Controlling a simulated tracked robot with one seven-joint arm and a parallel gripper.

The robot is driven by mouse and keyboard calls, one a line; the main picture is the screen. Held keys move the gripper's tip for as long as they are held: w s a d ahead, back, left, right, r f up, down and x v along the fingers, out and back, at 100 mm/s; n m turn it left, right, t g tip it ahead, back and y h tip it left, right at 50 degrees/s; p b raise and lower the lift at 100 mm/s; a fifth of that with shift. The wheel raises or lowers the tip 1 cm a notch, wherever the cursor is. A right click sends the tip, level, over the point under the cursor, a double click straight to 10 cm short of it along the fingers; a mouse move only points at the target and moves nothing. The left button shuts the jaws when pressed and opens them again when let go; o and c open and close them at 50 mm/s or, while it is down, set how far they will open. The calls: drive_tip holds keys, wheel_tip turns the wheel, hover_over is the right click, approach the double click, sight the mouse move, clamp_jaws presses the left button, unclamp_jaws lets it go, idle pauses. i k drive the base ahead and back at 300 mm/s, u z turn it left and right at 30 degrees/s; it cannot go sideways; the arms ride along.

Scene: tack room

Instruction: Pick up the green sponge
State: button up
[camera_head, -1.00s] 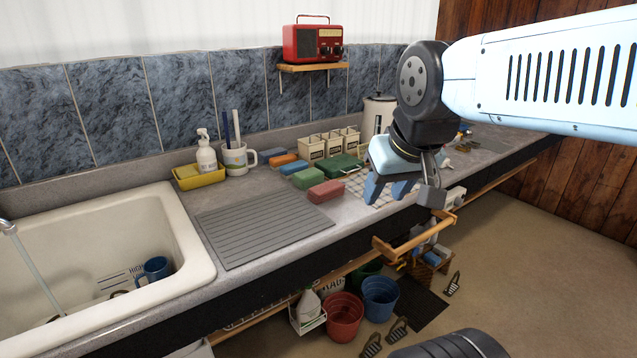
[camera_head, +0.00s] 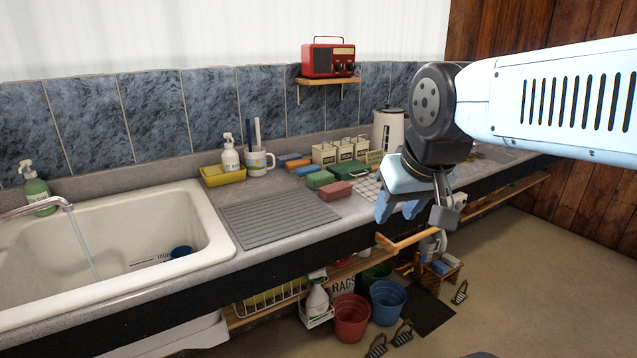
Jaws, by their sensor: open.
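A green sponge (camera_head: 320,180) lies on the grey counter, between a blue sponge (camera_head: 306,170) and a red sponge (camera_head: 335,191). A larger green block-like item (camera_head: 348,170) lies just behind and to its right; I cannot tell what it is. My gripper (camera_head: 398,208) has light blue fingers pointing down, apart and with nothing seen between them. It is right of the sponges in the picture, clear of the green sponge, near the counter's front edge.
A ribbed grey drainboard (camera_head: 282,219) and a sink (camera_head: 215,235) are to the left. A wooden rail (camera_head: 412,240) juts out below my gripper. Buckets are on the floor.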

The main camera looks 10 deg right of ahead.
sight(317, 180)
drive_tip(key=u, duration=0.1)
drive_tip(key=i, duration=0.9)
drive_tip(key=z, duration=0.1)
